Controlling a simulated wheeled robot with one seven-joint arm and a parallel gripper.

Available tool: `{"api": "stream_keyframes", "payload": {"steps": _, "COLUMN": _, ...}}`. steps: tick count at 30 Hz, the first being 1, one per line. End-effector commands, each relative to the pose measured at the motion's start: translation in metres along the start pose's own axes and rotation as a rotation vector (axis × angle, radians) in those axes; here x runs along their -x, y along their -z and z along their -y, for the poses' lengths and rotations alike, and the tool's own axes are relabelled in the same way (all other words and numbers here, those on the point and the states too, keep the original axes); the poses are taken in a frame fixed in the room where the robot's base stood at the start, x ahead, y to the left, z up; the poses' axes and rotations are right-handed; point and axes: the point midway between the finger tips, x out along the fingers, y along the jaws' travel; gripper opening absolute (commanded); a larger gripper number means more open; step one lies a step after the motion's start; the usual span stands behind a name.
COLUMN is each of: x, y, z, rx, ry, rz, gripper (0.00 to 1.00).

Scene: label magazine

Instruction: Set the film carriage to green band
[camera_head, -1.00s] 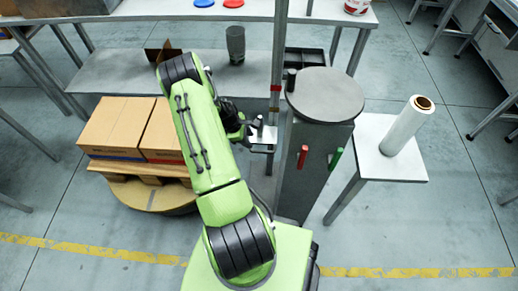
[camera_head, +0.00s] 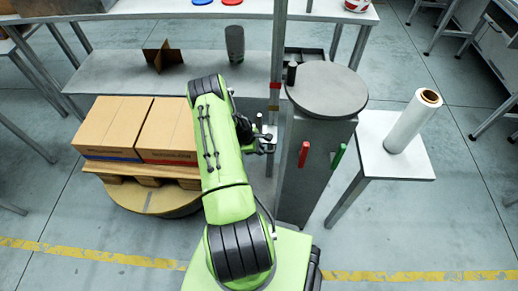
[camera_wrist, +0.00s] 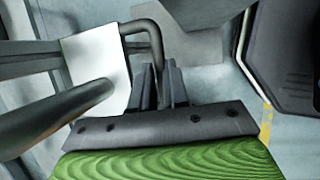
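The film carriage shows as a small pale plate (camera_head: 269,130) beside the grey mast (camera_head: 279,50), partly hidden by my gripper (camera_head: 264,142). In the wrist view the pale plate (camera_wrist: 95,72) lies left of my fingers, with a dark bent handle bar (camera_wrist: 152,36) in front of it. My gripper's two dark fingers (camera_wrist: 161,84) are close together, and the bar runs down between them. They look shut on it, though the contact is partly hidden. A red band (camera_head: 275,87) shows on the mast above the carriage. I cannot make out a green band.
Right of the mast stands a grey column with a round turntable (camera_head: 327,88), a red bar (camera_head: 304,153) and a green bar (camera_head: 338,156). A film roll (camera_head: 412,122) stands on a side table (camera_head: 372,160). Boxes (camera_head: 113,127) on a pallet stand left.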

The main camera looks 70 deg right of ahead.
Motion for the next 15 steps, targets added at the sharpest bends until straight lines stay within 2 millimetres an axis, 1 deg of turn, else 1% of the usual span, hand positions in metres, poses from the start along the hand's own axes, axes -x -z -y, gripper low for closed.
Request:
{"api": "stream_keyframes", "payload": {"steps": 1, "x": 0.000, "y": 0.000, "z": 0.000, "rx": 0.000, "ry": 0.000, "rz": 0.000, "gripper": 0.05}}
{"api": "stream_keyframes", "payload": {"steps": 2, "x": 0.000, "y": 0.000, "z": 0.000, "rx": 0.000, "ry": 0.000, "rz": 0.000, "gripper": 0.00}}
{"api": "stream_keyframes", "payload": {"steps": 11, "x": 0.000, "y": 0.000, "z": 0.000, "rx": 0.000, "ry": 0.000, "rz": 0.000, "gripper": 0.00}}
{"api": "stream_keyframes", "payload": {"steps": 13, "x": -0.003, "y": 0.001, "z": 0.001, "rx": 0.000, "ry": 0.000, "rz": 0.001, "gripper": 0.00}}
{"api": "stream_keyframes", "payload": {"steps": 15, "x": -0.011, "y": 0.004, "z": 0.003, "rx": 0.000, "ry": 0.001, "rz": 0.001, "gripper": 0.00}}
